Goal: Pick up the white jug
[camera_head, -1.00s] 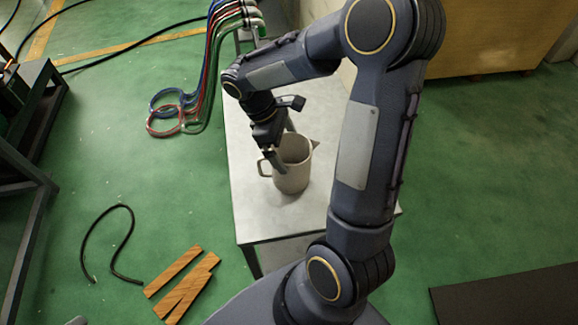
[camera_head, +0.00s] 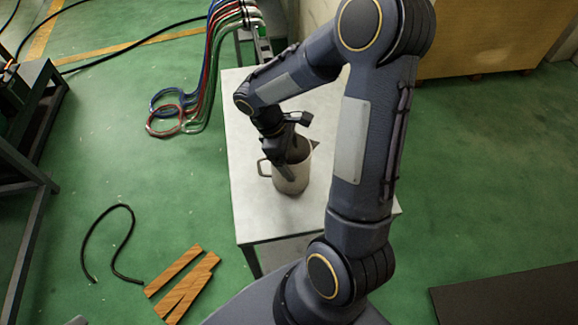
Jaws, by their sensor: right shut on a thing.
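The white jug (camera_head: 294,180) is upright on the pale table, its handle to the left and its spout to the right. My right gripper (camera_head: 288,169) reaches down from above and is shut on the jug's wall at the near left of the rim, one finger outside. The finger inside is mostly hidden by the gripper body and the rim. I see no clear gap under the jug. My left gripper is not in view.
The table (camera_head: 265,222) is otherwise clear on its near side. Coloured hoses (camera_head: 205,75) hang at its far left. Wooden strips (camera_head: 185,285) and a black cable (camera_head: 117,245) lie on the green floor. A dark bench (camera_head: 30,170) stands left.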

